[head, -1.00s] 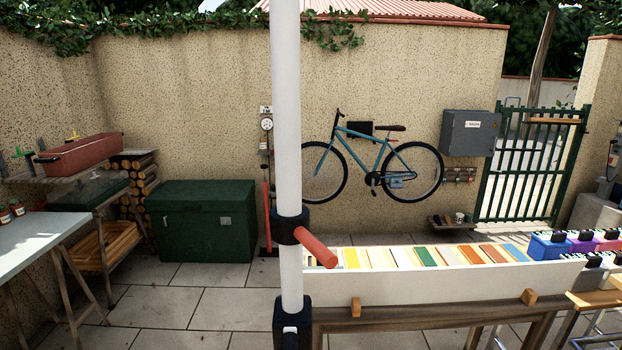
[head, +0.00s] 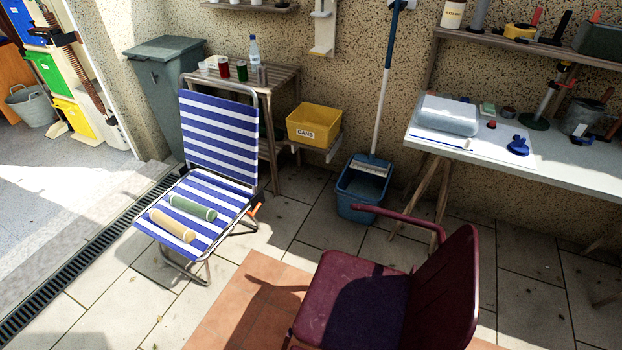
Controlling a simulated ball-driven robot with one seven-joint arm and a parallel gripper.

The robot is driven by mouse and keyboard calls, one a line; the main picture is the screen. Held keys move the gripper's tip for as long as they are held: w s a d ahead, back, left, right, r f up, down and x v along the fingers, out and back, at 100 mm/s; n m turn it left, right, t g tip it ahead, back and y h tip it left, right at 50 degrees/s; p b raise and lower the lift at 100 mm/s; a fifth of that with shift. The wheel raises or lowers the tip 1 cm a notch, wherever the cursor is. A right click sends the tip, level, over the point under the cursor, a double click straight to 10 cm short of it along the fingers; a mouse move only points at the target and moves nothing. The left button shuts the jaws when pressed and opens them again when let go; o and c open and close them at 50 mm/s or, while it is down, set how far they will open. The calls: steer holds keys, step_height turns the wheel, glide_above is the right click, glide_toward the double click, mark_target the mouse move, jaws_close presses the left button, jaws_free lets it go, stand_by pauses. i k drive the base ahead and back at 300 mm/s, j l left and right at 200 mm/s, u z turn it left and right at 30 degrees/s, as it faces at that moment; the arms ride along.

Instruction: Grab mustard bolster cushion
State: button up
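The mustard bolster cushion (head: 172,225) is a short yellow-tan roll. It lies on the seat of a blue-and-white striped folding chair (head: 220,136), near the seat's front edge. A green bolster of similar shape (head: 193,207) lies just behind it on the same seat, roughly parallel. Nothing covers the mustard bolster. My gripper does not show in the head view.
A dark red metal chair (head: 345,285) stands front right. A blue mop bucket (head: 362,190) with a mop, a yellow CANS bin (head: 315,124) and a wooden side table (head: 277,78) stand behind. Open paving lies between the chairs. A drain grate (head: 75,262) runs at left.

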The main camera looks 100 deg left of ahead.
mark_target(183, 232)
steer(key=u, duration=3.7)
